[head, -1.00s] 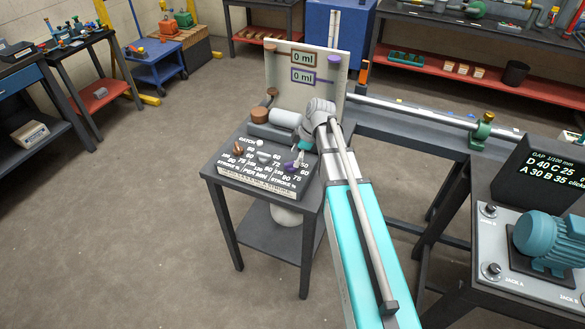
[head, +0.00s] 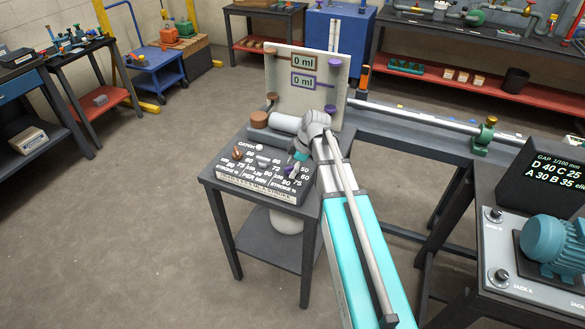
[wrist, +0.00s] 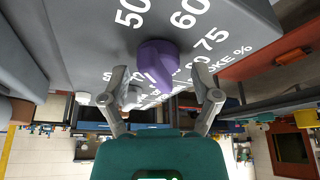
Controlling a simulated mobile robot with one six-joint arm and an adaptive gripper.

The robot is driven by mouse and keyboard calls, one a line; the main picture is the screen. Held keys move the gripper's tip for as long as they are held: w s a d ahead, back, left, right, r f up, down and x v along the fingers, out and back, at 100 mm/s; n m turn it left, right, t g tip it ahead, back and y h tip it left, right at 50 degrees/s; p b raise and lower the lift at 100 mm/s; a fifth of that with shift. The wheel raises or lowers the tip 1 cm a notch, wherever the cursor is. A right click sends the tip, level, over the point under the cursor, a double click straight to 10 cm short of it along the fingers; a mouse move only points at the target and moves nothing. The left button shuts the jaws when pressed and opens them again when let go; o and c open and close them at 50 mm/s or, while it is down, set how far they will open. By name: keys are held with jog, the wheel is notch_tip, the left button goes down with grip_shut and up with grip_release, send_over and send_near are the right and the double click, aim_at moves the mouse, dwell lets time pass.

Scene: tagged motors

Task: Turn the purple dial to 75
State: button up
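The purple dial (wrist: 158,62) sits on the sloped grey control panel. White numbers, including 50, 60 and 75, stand around it in the wrist view. My gripper (wrist: 161,98) is open, with one finger on each side of the dial's narrow lower end, and gaps show between fingers and dial. I cannot tell which number the dial points to. In the head view, the purple dial (head: 290,173) is partly hidden by my gripper (head: 298,160) at the panel's right side.
A brown dial (head: 238,153) and a grey switch (head: 262,161) are on the same panel (head: 262,194). Behind it stands a board (head: 291,98) with two "0 ml" displays and several knobs. A teal motor (head: 553,240) stands on a bench at right.

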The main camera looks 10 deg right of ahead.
jog(key=c, duration=0.9)
jog(key=shift+s, duration=0.15)
dwell(0.6)
jog(key=o, duration=1.2)
jog(key=shift+c, duration=0.2)
